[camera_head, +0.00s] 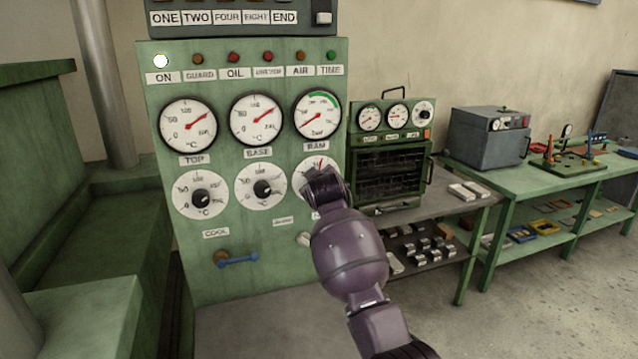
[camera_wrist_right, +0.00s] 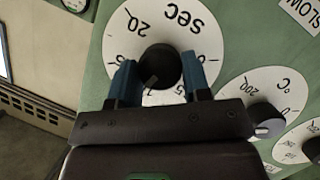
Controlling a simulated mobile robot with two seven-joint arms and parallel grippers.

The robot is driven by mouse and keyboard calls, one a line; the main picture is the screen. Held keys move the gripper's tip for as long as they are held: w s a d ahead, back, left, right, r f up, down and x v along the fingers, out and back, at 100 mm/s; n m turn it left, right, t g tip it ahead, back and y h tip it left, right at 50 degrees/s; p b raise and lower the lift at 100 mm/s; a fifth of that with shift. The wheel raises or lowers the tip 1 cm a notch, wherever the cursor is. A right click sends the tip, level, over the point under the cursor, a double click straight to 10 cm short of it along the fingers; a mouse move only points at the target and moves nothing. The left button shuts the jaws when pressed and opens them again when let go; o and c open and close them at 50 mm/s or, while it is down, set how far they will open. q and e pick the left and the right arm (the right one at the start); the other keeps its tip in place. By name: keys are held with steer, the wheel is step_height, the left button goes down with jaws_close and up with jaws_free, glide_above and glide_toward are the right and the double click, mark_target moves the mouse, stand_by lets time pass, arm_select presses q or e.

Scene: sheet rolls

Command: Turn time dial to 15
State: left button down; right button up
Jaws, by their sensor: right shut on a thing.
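The time dial is the white round face (camera_head: 303,183) at the right end of the lower dial row, largely hidden behind my right gripper (camera_head: 326,184). In the right wrist view, the dial face (camera_wrist_right: 210,30) appears rotated, with "SEC" and "20" readable; other numbers are partly covered. Its black knob (camera_wrist_right: 160,62) sits between the two blue fingers of my right gripper (camera_wrist_right: 160,78), which is shut on it. A pale pointer mark shows on the knob's lower left in that view; I cannot tell its exact reading. My left gripper is not in view.
Two temperature dials, left (camera_head: 184,197) and middle (camera_head: 246,187), stand beside the time dial. Three gauges are above, the ram gauge (camera_head: 317,117) closest. A blue-handled lever (camera_head: 238,260) is below. A small oven (camera_head: 390,172) stands to the right.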

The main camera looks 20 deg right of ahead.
steer(key=m+y, duration=0.1)
steer(key=m, duration=0.1)
steer(key=m+y, duration=0.1)
steer(key=m, duration=0.1)
steer(key=m+y, duration=0.2)
steer(key=shift+d, duration=0.25)
stand_by(0.6)
steer(key=o, duration=0.9)
steer(key=shift+o, duration=0.2)
arm_select(q)
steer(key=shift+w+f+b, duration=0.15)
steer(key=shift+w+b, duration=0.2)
steer(key=shift+b, duration=0.4)
arm_select(e)
steer(key=v, duration=1)
steer(key=shift+s+d+r, duration=0.15)
steer(key=shift+s+r, duration=0.15)
steer(key=shift+r, duration=0.05)
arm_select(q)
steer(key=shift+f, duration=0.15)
